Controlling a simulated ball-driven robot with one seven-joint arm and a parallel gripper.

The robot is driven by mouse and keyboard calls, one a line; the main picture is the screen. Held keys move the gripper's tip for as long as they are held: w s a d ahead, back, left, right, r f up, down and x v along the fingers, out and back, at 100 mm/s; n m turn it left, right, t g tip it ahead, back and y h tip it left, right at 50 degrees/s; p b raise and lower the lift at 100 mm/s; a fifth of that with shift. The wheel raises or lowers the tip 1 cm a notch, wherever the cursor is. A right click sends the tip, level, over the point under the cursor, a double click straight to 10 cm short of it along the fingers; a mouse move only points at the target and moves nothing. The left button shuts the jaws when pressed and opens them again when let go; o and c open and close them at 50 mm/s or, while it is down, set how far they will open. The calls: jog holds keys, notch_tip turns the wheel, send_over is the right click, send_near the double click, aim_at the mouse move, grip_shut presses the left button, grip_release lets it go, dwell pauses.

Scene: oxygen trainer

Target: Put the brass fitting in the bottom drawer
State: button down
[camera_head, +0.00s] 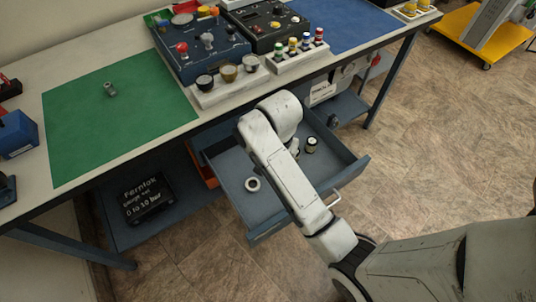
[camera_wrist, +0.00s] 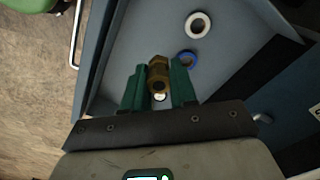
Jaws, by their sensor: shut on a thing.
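The brass fitting (camera_wrist: 158,76) shows in the wrist view, upright between the green fingers of my gripper (camera_wrist: 160,88). My gripper is shut on it. The open drawer (camera_wrist: 135,45) is blue-grey and lies beneath the fitting in that view. In the head view the same drawer (camera_head: 233,167) is pulled out under the bench, with my arm across it. My gripper and the fitting are hidden there behind my arm. I cannot tell the exact gap between the fitting and the drawer floor.
In the drawer lie a white ring (camera_wrist: 198,25) and a blue ring (camera_wrist: 187,59). A dark round piece (camera_head: 311,144) sits at its right side. A grey fitting (camera_head: 110,89) stands on the green mat (camera_head: 75,130). A black gauge-set case (camera_head: 147,197) lies on the lower shelf.

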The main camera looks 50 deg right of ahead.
jog(key=s+f+m, duration=0.1)
jog(key=s+m, duration=0.1)
jog(key=s, duration=0.1)
jog(key=s+a+f+m, duration=0.1)
jog(key=s+m, duration=0.1)
jog(key=s, duration=0.1)
jog(key=s+a+f+m+b, duration=0.1)
jog(key=s+m, duration=0.2)
jog(key=s, duration=0.1)
jog(key=shift+a+f, duration=0.15)
jog(key=shift+f, duration=0.25)
jog(key=shift+s+a+f+m, duration=0.1)
jog(key=shift+s+a+m, duration=0.15)
jog(key=shift+s+m, duration=0.15)
jog(key=shift+f, duration=0.1)
jog(key=w+d+f+b, duration=0.1)
jog(key=w+d+f, duration=0.3)
jog(key=d, duration=0.1)
jog(key=w+d+f+b, duration=0.1)
jog(key=w+d+f, duration=0.3)
jog(key=f, duration=0.1)
jog(key=shift+w+d, duration=0.35)
jog(key=shift+d, duration=0.05)
jog(key=shift+w+d+f, duration=0.1)
jog(key=shift+d+f, duration=0.05)
jog(key=shift+f, duration=0.15)
jog(key=shift+w+d+f+b, duration=0.1)
jog(key=shift+f+b, duration=0.25)
jog(key=shift+f, duration=1.25)
jog(key=shift+f, duration=0.15)
